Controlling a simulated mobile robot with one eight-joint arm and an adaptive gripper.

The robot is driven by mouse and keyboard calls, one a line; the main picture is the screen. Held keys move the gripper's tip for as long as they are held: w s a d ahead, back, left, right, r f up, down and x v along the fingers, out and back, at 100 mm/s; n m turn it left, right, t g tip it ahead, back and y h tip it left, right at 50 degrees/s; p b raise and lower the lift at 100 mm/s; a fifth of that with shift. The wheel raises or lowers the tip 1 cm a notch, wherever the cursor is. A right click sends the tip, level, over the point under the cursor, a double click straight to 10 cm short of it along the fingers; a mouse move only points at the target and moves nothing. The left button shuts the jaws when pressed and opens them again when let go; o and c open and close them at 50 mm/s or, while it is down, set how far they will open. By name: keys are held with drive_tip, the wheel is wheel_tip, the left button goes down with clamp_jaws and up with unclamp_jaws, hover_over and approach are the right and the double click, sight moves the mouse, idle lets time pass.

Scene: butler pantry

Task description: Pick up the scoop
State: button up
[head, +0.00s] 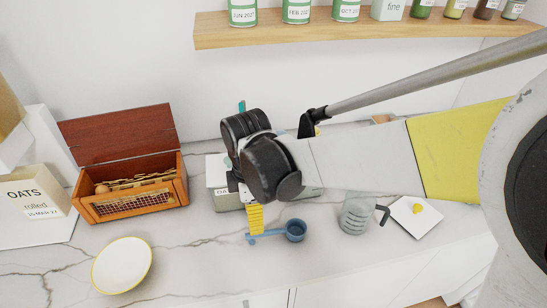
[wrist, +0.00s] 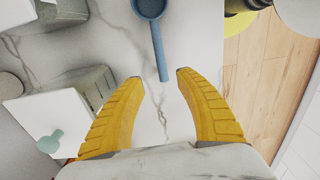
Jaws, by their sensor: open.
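The blue scoop (head: 295,231) lies on the marble counter, its bowl to the right and its thin handle pointing left. In the wrist view the scoop's handle (wrist: 160,52) runs down from the bowl at the top edge, its end between my two fingertips. My gripper (head: 256,232) has yellow ribbed fingers and is over the handle end. In the wrist view my gripper (wrist: 158,77) is open, with a visible gap on both sides of the handle. I cannot tell how high the fingertips are above the counter.
A box (head: 225,200) stands close behind my gripper. A grey ribbed jug (head: 354,217) with a dark handle stands right of the scoop, near a white card (head: 418,222). A white bowl (head: 122,265) and a wooden box (head: 130,203) with open lid are left. Counter in front is clear.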

sight(254, 237)
wheel_tip(254, 237, down, 4)
drive_tip(key=shift+s+f+b, duration=0.1)
drive_tip(key=shift+f+b, duration=0.1)
drive_tip(key=shift+b, duration=0.45)
drive_tip(key=f+b, duration=0.1)
drive_tip(key=f, duration=0.2)
drive_tip(key=f+b, duration=0.1)
drive_tip(key=f, duration=0.1)
drive_tip(key=shift+s+a+b, duration=0.15)
drive_tip(key=shift+a+b, duration=0.1)
drive_tip(key=shift+b, duration=0.1)
clamp_jaws()
